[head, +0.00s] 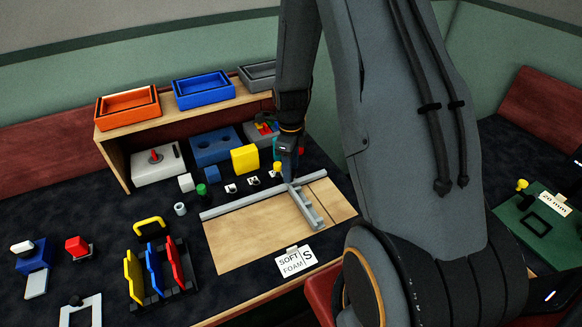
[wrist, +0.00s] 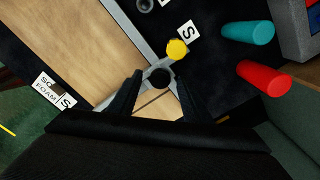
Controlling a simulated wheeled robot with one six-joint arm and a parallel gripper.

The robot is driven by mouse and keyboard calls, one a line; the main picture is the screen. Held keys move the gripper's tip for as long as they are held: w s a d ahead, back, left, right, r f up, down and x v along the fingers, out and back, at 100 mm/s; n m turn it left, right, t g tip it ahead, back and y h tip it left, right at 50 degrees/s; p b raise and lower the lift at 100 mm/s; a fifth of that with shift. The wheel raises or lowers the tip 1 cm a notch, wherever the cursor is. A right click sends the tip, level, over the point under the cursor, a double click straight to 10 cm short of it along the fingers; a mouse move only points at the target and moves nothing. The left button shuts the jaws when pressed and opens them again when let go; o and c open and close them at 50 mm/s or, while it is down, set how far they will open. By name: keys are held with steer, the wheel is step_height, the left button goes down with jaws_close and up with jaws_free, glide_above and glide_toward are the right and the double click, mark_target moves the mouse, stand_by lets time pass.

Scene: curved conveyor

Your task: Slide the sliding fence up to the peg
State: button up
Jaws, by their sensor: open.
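The sliding fence (head: 307,208) is a grey bar lying across the wooden board (head: 240,245), toward its right end. It meets a long grey rail (head: 238,203) along the board's back edge. In the wrist view the fence (wrist: 112,101) runs to the lower left from a round black knob (wrist: 160,78) at the rail. My gripper (wrist: 159,74) is open, with one finger on each side of the knob; contact cannot be told. In the head view my gripper (head: 288,180) is over the fence's back end. A yellow-topped post (wrist: 177,49) stands just past the rail; I cannot tell whether it is the peg.
A teal cylinder (wrist: 248,32) and a red cylinder (wrist: 264,78) are right of my gripper. A yellow block (head: 244,159) and small parts stand behind the rail. A foam sign (head: 296,261) is at the board's front. The board left of the fence is clear.

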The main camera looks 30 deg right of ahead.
steer(key=shift+f, duration=0.3)
steer(key=shift+d, duration=0.1)
jaws_close()
jaws_free()
steer(key=shift+r, duration=0.1)
steer(key=shift+r+b, duration=1.05)
steer(key=shift+r, duration=2.8)
